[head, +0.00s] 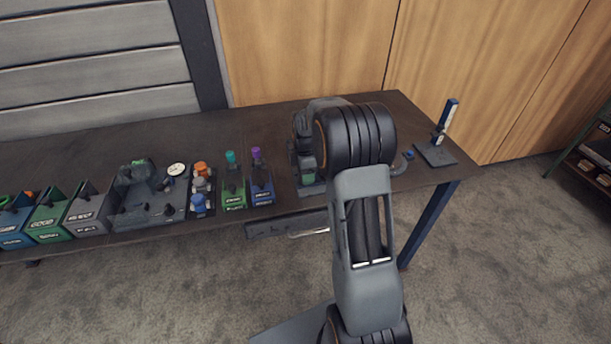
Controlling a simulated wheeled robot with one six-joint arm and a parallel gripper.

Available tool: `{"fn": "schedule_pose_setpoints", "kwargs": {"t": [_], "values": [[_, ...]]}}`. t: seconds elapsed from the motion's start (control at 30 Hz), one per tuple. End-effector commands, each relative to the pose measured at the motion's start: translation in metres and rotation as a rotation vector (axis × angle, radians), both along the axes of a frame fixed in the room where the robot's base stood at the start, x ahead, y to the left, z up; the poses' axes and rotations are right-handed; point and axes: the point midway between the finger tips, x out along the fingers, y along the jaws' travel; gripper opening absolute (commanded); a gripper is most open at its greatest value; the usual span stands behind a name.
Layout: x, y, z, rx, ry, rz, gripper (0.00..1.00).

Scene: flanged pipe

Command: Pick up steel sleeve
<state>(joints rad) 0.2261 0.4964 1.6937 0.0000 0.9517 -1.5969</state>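I cannot pick out the steel sleeve for certain. A small grey piece (200,185) stands on the bench between an orange-topped piece (201,169) and a blue piece (198,203), but its shape is too small to name. My arm rises from the bottom and bends over the right half of the bench. Its far end (304,150) shows only in part, left of the thick dark joint. The fingers of my gripper cannot be made out there, nor whether they hold anything. The bench behind my arm is hidden.
The dark bench (270,125) has open room along its back. Blue, green (50,219) and grey bins stand at left, beside a grey fixture (145,200) with a dial (176,169). Green (233,195) and blue (262,190) holders stand mid-bench. An upright gauge (442,125) stands at right.

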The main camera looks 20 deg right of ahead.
Motion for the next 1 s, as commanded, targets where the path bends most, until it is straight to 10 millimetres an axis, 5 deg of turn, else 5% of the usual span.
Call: {"fn": "schedule_pose_setpoints", "kwargs": {"t": [0.4,0.77,1.0], "values": [[0.000,0.000,0.001,0.000,-0.002,0.000,0.14],[0.001,0.000,0.007,-0.001,-0.004,0.000,0.14],[-0.003,0.000,0.038,-0.001,-0.007,0.000,0.14]]}}
